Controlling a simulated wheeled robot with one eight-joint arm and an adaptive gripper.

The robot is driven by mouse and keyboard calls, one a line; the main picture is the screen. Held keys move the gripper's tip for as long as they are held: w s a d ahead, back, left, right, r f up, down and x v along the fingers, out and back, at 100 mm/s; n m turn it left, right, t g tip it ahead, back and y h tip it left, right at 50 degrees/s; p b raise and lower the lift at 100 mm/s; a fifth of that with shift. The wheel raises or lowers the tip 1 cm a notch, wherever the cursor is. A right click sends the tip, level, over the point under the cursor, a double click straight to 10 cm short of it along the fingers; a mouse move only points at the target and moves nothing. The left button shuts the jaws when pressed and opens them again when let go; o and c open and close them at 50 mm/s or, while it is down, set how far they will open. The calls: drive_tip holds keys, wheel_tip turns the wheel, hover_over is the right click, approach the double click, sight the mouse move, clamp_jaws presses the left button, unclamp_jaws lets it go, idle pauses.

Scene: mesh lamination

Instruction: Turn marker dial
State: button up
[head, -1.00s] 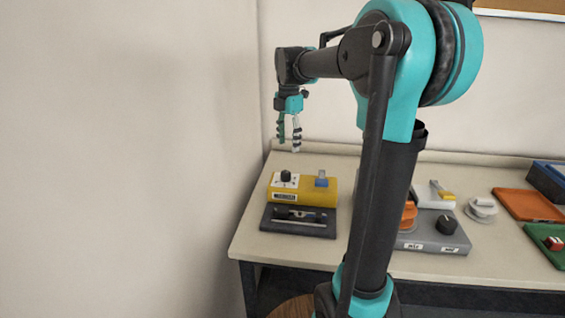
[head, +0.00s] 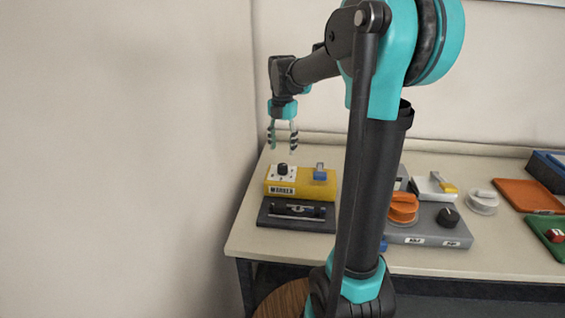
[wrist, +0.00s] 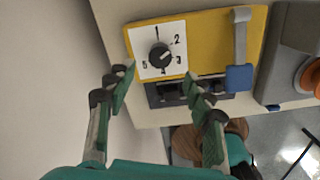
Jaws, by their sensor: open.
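The marker dial is a black round knob (head: 282,169) on a white numbered plate at the left end of the yellow marker box (head: 330,188). My gripper (head: 282,151) is open and empty, pointing down above the dial with a gap. In the wrist view my gripper's fingers (wrist: 158,82) are spread apart below the dial in the picture, touching nothing.
A blue lever (head: 320,172) stands at the box's right end. A dark tray (head: 268,220) lies in front of the box. A grey unit (head: 450,236) with orange and black knobs sits to the right. A plain wall (head: 150,150) is close on the left.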

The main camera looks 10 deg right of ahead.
sight(283, 165)
wheel_tip(283, 165, down, 7)
drive_tip(key=shift+r, duration=0.1)
drive_tip(key=shift+c, duration=0.3)
drive_tip(key=c, duration=1.1)
